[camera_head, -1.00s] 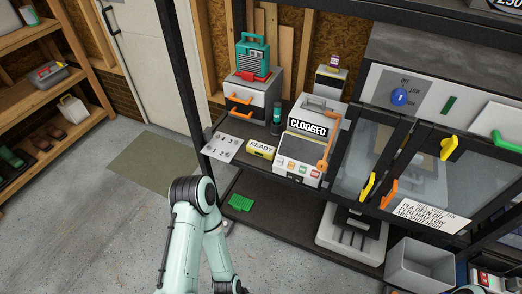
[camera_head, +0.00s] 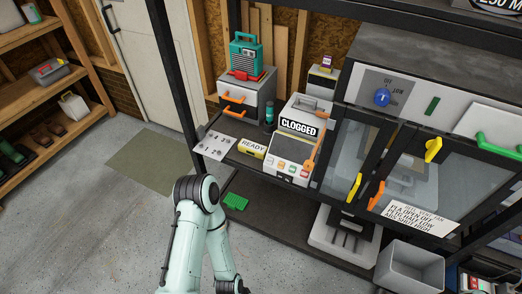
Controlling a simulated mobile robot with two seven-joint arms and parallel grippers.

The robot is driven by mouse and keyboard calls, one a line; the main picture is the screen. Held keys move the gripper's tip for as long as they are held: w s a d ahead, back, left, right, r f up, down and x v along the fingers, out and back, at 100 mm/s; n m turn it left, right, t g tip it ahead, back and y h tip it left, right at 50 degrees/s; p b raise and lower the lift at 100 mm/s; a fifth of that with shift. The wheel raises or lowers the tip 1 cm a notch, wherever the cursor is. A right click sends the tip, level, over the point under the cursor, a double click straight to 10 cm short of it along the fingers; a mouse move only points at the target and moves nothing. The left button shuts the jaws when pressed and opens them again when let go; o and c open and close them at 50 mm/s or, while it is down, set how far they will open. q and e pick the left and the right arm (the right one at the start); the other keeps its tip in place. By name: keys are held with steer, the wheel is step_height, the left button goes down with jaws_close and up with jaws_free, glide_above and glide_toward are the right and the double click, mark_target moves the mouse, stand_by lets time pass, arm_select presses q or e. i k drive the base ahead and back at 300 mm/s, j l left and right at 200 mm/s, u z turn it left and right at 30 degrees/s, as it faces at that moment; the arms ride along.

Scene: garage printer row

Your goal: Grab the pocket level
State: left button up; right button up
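I cannot make out a pocket level for certain in this view. One pale green arm of mine (camera_head: 205,235) rises from the bottom edge, left of centre, and bends back down out of the frame. Neither gripper shows. Small things on the shelf are a yellow block marked READY (camera_head: 252,147), a dark green-capped bottle (camera_head: 269,113) and a white card with symbols (camera_head: 213,145). A green piece (camera_head: 235,202) lies on the lower shelf.
A grey box marked CLOGGED (camera_head: 292,153) stands beside a large glass-doored enclosure (camera_head: 400,165). A drawer unit (camera_head: 245,102) carries a teal radio-like box (camera_head: 246,53). An open grey bin (camera_head: 408,268) is at lower right. The floor at left is clear.

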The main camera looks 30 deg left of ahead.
mark_target(259, 151)
steer(key=l+u, duration=0.2)
steer(key=u, duration=0.2)
steer(key=l+u, duration=0.25)
steer(key=u, duration=0.15)
steer(key=i+l, duration=0.05)
